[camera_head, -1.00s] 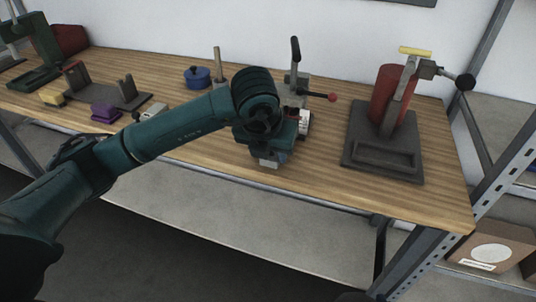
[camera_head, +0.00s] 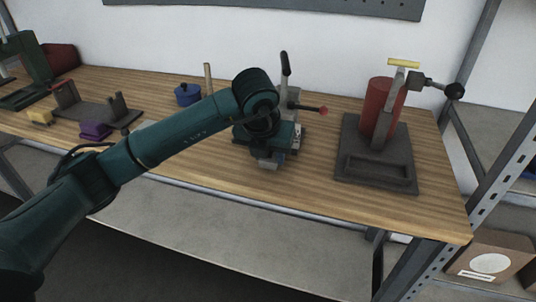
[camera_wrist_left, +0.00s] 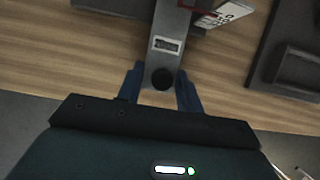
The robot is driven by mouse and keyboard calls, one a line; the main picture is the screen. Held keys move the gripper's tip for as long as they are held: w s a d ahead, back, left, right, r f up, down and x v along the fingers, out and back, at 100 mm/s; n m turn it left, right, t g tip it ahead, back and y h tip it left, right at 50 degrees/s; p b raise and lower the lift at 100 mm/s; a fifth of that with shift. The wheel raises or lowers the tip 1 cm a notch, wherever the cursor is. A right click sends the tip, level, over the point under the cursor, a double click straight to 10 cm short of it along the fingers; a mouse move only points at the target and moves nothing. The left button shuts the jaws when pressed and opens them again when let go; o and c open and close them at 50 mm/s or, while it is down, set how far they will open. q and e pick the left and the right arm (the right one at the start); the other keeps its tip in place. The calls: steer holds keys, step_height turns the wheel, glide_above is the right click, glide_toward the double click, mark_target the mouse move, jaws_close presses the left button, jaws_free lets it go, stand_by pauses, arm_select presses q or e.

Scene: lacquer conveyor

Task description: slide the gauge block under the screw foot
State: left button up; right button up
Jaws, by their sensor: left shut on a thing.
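My left gripper (camera_wrist_left: 160,84) reaches over the table front in the head view, just before the small clamp stand. In the left wrist view its two blue fingers are shut on a pale grey block (camera_wrist_left: 158,97), which seems to be the gauge block. A small pale grey part (camera_head: 267,164) shows below the gripper in the head view. The stand's grey arm (camera_wrist_left: 172,25) extends over the block between the fingers. A round black end, seemingly the screw foot (camera_wrist_left: 162,78), covers part of the block. Whether they touch cannot be told. My right gripper is out of view.
The stand has a black handle (camera_head: 285,64) and a red-tipped lever (camera_head: 323,110). A dark press base with a red cylinder (camera_head: 378,102) stands to the right. A blue pot (camera_head: 187,95), a purple block (camera_head: 96,129) and a yellow block (camera_head: 40,117) are left. Bare wood lies right of the gripper.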

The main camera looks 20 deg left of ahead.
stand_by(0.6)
arm_select(q)
steer(key=o, duration=1.1)
steer(key=shift+o, duration=0.2)
steer(key=shift+f, duration=0.1)
steer(key=v, duration=1.3)
steer(key=shift+b, duration=0.3)
